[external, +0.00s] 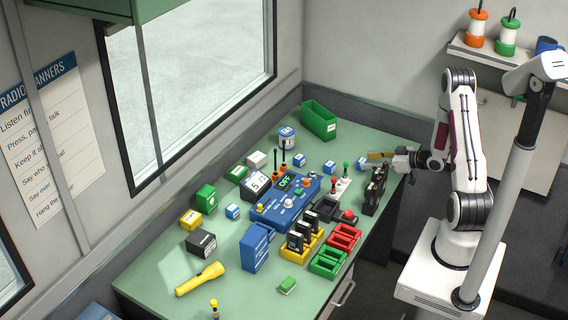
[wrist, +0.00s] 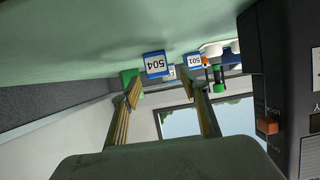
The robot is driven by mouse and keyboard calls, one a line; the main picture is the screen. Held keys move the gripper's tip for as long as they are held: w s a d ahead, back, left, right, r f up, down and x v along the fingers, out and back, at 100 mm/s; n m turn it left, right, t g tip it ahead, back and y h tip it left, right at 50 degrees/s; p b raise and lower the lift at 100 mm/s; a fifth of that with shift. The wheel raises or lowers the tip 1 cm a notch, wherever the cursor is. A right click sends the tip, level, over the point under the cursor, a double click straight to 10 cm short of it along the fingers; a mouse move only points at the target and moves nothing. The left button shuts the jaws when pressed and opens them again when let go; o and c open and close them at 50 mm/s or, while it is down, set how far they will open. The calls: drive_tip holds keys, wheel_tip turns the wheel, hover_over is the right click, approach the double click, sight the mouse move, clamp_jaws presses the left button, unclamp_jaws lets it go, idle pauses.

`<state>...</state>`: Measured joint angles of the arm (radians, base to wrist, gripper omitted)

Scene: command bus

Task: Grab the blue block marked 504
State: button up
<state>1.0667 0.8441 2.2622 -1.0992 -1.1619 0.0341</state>
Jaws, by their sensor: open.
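The blue block marked 504 (wrist: 155,65) shows in the wrist view, its white label upside down, on the green table. It lies ahead of the fingertips of my gripper (wrist: 166,93), in the gap between them and apart from them. In the external view my gripper (external: 378,158) is open and empty, low over the table's right rear edge. A small blue and white block (external: 360,165) lies just left of it; its number is too small to read there. A similar block marked 501 (wrist: 193,59) lies farther off in the wrist view, with another partly hidden behind 504.
Black handheld radios (external: 374,190) stand close to my gripper, and one fills the right of the wrist view (wrist: 288,70). A green bin (external: 319,120) stands at the back.

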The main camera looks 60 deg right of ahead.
sight(360, 161)
drive_tip(key=shift+x, duration=1.6)
drive_tip(key=c, duration=1.2)
